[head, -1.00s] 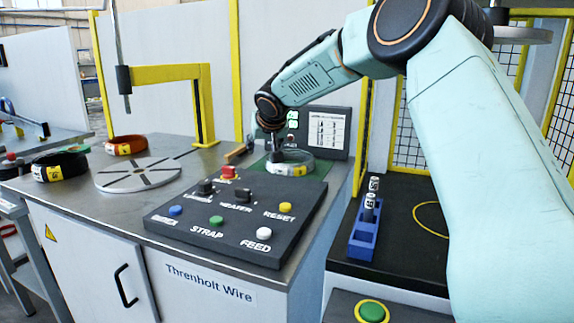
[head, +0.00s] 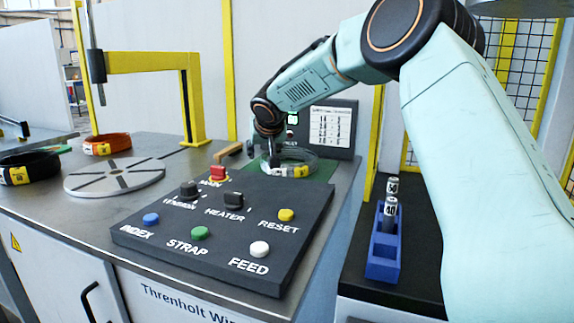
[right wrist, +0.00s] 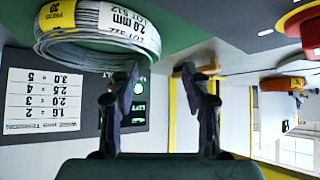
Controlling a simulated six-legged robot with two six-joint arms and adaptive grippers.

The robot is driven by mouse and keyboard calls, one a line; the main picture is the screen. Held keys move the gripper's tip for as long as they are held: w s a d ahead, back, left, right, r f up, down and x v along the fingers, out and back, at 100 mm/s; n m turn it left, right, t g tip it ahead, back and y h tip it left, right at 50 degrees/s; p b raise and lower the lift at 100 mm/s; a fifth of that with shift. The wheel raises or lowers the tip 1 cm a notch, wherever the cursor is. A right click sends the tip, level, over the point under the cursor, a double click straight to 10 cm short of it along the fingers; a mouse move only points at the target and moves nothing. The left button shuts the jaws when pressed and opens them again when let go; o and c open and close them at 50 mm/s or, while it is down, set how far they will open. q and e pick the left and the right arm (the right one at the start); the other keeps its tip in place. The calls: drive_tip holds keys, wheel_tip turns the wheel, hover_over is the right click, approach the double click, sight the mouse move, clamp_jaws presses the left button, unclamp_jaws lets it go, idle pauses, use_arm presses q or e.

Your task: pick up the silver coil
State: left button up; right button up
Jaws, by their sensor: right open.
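The silver coil (head: 306,158), a ring of pale wire with a yellow and white label, lies on the green mat (head: 325,170) behind the button console. It also shows at the upper left of the right wrist view (right wrist: 95,32). My right gripper (head: 271,160) points down at the coil's left side in the head view. In the right wrist view the gripper's two fingers (right wrist: 160,80) are apart with nothing between them. One fingertip is close to the coil's edge; I cannot tell whether they touch. My left gripper is out of view.
A black console (head: 225,230) with buttons and knobs stands in front of the coil. A sign panel (head: 331,128) stands behind it. A wooden-handled tool (head: 228,151), grey turntable (head: 114,177), orange coil (head: 107,144) and black coil (head: 30,168) are left. A blue holder (head: 384,250) is right.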

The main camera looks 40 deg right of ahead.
sight(265, 161)
drive_tip(key=shift+w+d+f, duration=0.15)
drive_tip(key=shift+d+f, duration=0.2)
drive_tip(key=shift+f, duration=0.05)
drive_tip(key=x, duration=0.4)
drive_tip(key=shift+s+d+f, duration=0.15)
drive_tip(key=shift+s+d, duration=0.05)
drive_tip(key=shift+s, duration=0.05)
drive_tip(key=shift+w+f, duration=0.2)
drive_tip(key=shift+w, duration=0.15)
drive_tip(key=shift+w+d+f, duration=0.25)
drive_tip(key=shift+d+f, duration=0.05)
clamp_jaws()
drive_tip(key=shift+r, duration=0.2)
